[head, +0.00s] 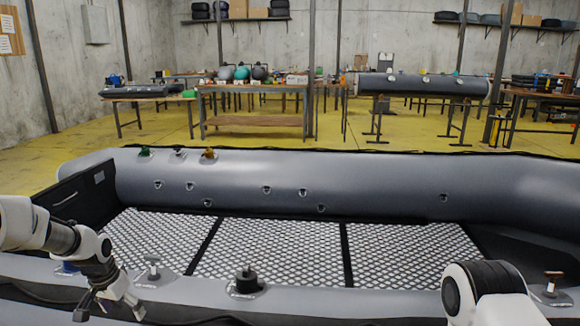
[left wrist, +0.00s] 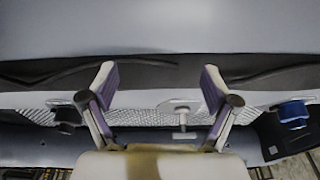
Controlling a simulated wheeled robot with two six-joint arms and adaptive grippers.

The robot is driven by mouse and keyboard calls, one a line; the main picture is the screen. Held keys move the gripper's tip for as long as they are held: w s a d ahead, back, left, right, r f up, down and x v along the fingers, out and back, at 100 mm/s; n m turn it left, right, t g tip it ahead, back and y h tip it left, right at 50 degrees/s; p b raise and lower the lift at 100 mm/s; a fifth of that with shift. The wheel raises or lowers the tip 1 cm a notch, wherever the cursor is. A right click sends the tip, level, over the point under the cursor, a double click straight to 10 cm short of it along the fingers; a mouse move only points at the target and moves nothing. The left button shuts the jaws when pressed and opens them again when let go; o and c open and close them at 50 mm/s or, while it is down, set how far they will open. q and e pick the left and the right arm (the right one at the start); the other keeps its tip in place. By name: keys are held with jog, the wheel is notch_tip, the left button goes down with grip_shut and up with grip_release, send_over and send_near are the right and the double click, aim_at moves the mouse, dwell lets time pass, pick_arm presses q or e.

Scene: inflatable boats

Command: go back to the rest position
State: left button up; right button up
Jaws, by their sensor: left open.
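My left gripper (head: 110,308) comes in from the left over the near tube of the grey inflatable boat (head: 340,180). Its two fingers are spread apart with nothing between them, as the left wrist view (left wrist: 158,78) also shows. A T-handled fitting (head: 152,268) stands on the near tube just right of the gripper; it also shows in the left wrist view (left wrist: 183,118). A blue-capped fitting (left wrist: 293,112) lies to the right in the left wrist view. My right arm shows at the lower right of the head view; its gripper is out of view.
A black-capped fitting (head: 246,280) and a brown-topped fitting (head: 552,282) stand on the near tube. Workbenches (head: 255,90) stand beyond, across clear yellow floor (head: 240,138).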

pick_arm(q)
jog(key=s+d+f+g, duration=0.1)
jog(key=s+d+f, duration=0.1)
jog(key=f, duration=0.1)
jog(key=s+d+f, duration=0.2)
jog(key=s+f, duration=0.1)
jog(key=f, duration=0.1)
jog(key=s+d+f+g, duration=0.1)
jog(key=s+f, duration=0.2)
jog(key=f, duration=0.1)
jog(key=shift+d+m+g, duration=0.3)
jog(key=shift+d+m, duration=0.1)
jog(key=s+d+f+g, duration=0.1)
jog(key=s+d+f, duration=0.3)
jog(key=s, duration=0.6)
jog(key=s+d+f+n+g, duration=0.1)
jog(key=s+d+f, duration=0.25)
jog(key=s, duration=0.75)
jog(key=s+d+f, duration=0.3)
jog(key=s+f, duration=0.1)
jog(key=s, duration=0.6)
notch_tip(320, 180, up, 28)
jog(key=w+n+t+p, duration=0.1)
jog(key=t+p, duration=0.1)
jog(key=p, duration=2.5)
jog(key=shift+w+r+n+t, duration=0.2)
jog(key=shift+w+n+t, duration=0.1)
jog(key=shift+n, duration=0.1)
